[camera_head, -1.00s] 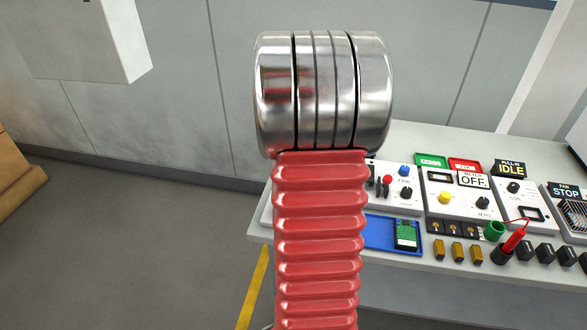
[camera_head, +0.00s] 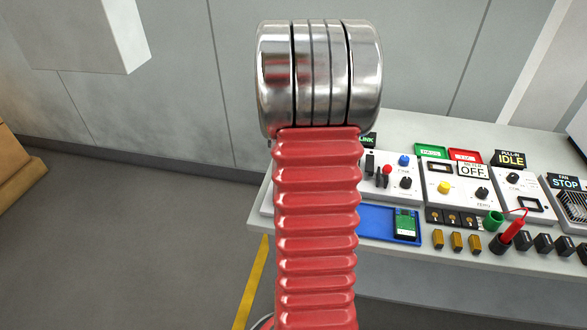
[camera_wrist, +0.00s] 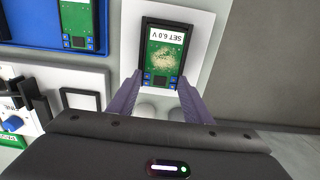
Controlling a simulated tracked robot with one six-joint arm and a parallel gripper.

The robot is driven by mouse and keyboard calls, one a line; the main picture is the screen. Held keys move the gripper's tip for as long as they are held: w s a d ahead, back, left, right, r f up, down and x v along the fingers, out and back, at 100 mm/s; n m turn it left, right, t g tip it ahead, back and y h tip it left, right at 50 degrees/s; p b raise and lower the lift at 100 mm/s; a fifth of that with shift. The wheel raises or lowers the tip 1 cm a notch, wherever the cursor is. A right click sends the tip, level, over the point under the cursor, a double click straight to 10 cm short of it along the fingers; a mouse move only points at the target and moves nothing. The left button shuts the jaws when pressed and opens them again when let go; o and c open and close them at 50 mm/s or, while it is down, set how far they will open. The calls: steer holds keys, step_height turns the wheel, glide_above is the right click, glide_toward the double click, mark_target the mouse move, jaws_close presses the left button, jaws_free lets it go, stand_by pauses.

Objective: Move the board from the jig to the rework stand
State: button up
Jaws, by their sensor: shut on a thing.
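A green board (camera_wrist: 165,50) with a white "SET 6.0 V" label and a pale brown crusty patch lies in a black frame on a white plate in the wrist view. My gripper (camera_wrist: 160,82) has its two purple fingers at the near end of this board, one on each side, shut on it. The board still appears to be within the frame; I cannot tell whether it is raised. In the head view my red arm hides the gripper and this board. I cannot tell which thing is the rework stand.
A blue tray (camera_head: 375,222) holds another green board (camera_head: 405,224) at the bench's front left. Control panels with knobs, including a yellow knob (camera_head: 443,187), stand right of it. A red probe (camera_head: 513,229) and several small blocks line the front edge.

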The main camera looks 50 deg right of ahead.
steer(key=shift+f, duration=0.15)
steer(key=o, duration=1.1)
step_height(320, 180, up, 14)
steer(key=shift+f, duration=0.15)
stand_by(1.2)
